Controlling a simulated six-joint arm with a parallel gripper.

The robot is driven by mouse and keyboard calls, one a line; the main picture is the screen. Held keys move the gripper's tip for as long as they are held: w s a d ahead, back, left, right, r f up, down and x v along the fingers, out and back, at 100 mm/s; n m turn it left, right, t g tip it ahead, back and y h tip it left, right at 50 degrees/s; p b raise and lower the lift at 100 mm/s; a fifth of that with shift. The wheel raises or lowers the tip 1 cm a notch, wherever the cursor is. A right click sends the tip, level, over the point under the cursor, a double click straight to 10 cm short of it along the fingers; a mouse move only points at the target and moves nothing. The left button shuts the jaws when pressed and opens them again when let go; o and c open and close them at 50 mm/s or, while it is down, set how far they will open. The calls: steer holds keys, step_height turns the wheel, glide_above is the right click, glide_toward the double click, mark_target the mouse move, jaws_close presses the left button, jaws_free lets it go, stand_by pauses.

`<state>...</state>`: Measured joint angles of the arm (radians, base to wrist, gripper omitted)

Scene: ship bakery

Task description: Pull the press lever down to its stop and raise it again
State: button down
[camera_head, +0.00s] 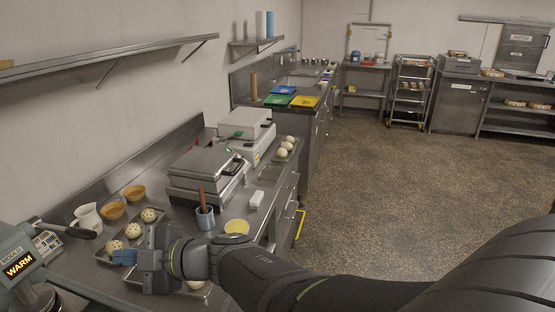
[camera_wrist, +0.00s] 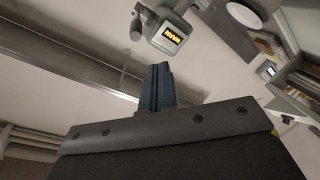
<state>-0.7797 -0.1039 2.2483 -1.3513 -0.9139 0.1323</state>
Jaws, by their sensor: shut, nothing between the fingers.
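The press (camera_head: 20,258) is a grey-green machine with a lit WARM display, at the left edge of the head view. Its lever (camera_head: 78,232) sticks out to the right, roughly level, with a dark grip. In the wrist view the press (camera_wrist: 176,22) shows at the top, with a dark grip (camera_wrist: 136,27) to its left. My gripper (camera_head: 124,257) has blue fingers, shut and empty. It points left, to the right of the lever grip and apart from it. The fingers also show shut in the wrist view (camera_wrist: 157,88).
Trays with speckled dough balls (camera_head: 133,230) lie on the steel counter around my gripper. A white jug (camera_head: 88,219) and orange bowls (camera_head: 113,210) stand behind. A blue cup (camera_head: 205,216) with a brown handle and a closed grill (camera_head: 200,168) are further back. A wall shelf (camera_head: 100,60) hangs above.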

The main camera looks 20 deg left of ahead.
step_height(320, 180, down, 9)
steer(key=a+n+t+y, duration=0.2)
steer(key=n+t+y, duration=0.1)
steer(key=n, duration=1.9)
steer(key=w+a+r, duration=0.2)
steer(key=a+r, duration=0.3)
steer(key=a, duration=0.4)
steer(key=shift+a, duration=0.35)
steer(key=shift+r, duration=0.1)
